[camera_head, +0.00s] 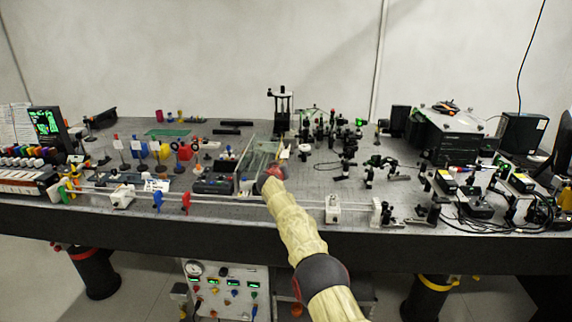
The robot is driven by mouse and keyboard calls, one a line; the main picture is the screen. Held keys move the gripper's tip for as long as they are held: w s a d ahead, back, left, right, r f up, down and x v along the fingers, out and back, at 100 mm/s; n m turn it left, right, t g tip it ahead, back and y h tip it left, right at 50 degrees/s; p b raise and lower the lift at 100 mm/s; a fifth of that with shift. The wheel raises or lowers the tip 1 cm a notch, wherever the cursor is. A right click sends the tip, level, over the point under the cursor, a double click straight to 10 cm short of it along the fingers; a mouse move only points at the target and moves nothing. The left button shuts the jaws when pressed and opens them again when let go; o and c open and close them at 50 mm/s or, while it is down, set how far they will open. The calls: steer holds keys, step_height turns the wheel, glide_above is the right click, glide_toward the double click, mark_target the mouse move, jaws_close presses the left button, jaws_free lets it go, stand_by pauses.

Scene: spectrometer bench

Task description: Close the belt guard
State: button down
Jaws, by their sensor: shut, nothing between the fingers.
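My arm reaches up from the bottom right, and my gripper (271,173) is a small dark and red shape at its far end. It is shut and empty. It is at the front right end of a clear-sided, open-looking box (246,165) on the bench, which may be the belt guard. I cannot tell whether my gripper touches it. My wrist hides part of its near right end. The guard's hinge and lid are too small to make out.
The grey bench top (310,182) is crowded. Coloured posts and holders (163,150) stand left, a black stand (283,105) behind, optical mounts (375,170) right. A white block (332,209) sits on the front rail. A black instrument box (445,135) is back right.

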steer(key=shift+f, duration=0.35)
steer(key=shift+d, duration=0.1)
steer(key=shift+r, duration=0.1)
stand_by(0.4)
